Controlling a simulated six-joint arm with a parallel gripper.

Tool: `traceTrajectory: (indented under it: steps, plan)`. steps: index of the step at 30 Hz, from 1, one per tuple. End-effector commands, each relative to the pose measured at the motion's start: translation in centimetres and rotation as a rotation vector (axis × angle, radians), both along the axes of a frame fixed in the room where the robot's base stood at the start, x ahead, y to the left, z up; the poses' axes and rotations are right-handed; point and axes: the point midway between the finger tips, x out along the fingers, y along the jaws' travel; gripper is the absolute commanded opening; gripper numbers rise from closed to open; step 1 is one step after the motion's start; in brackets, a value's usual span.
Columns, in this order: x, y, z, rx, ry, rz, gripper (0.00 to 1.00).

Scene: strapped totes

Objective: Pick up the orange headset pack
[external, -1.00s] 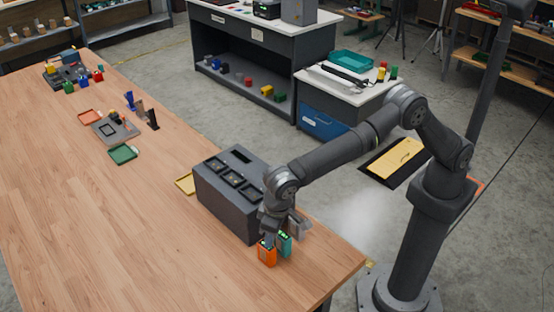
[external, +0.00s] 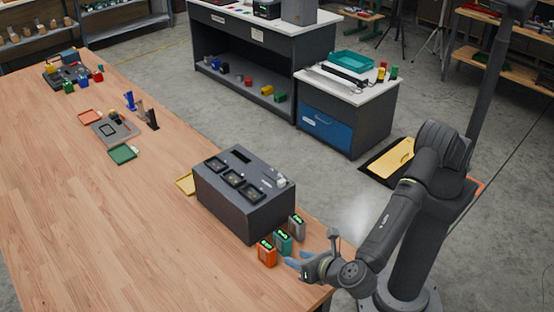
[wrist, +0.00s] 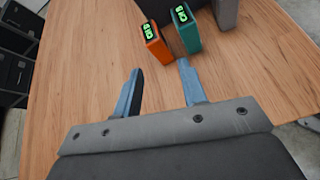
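The orange headset pack (external: 266,254) stands upright on the wooden table near its front right corner, in front of the dark grey box. It also shows at the top of the wrist view (wrist: 157,46), with a lit green display on top. My gripper (external: 296,260) is low over the table, to the right of the pack. In the wrist view my gripper (wrist: 160,78) has its two blue fingers spread apart with nothing between them. The orange pack is just beyond the fingertips, apart from them.
A teal pack (external: 283,242) stands close beside the orange one, and a grey pack (external: 297,227) stands beyond it. The dark grey box (external: 232,207) with sockets on top is behind them. The table (external: 150,250) to the left is clear.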

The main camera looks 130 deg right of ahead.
Motion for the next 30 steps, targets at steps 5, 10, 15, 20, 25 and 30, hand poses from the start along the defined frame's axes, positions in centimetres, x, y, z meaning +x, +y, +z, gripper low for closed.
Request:
traceTrajectory:
  steps: [5,10,15,20,25,30]
  plan:
    - [0.4,1.7,0.6,-0.091,0.170,0.129,0.38]
    - [0.4,0.9,0.3,-0.112,0.212,0.155,0.38]
    - [0.5,-2.3,-1.0,-0.110,0.212,0.152,0.38]
    - [0.6,-5.6,-2.4,-0.110,0.211,0.152,0.38]
    - [0.8,-8.2,-3.5,-0.108,0.209,0.153,0.38]
    - [0.8,-9.4,-4.0,-0.110,0.208,0.153,0.38]
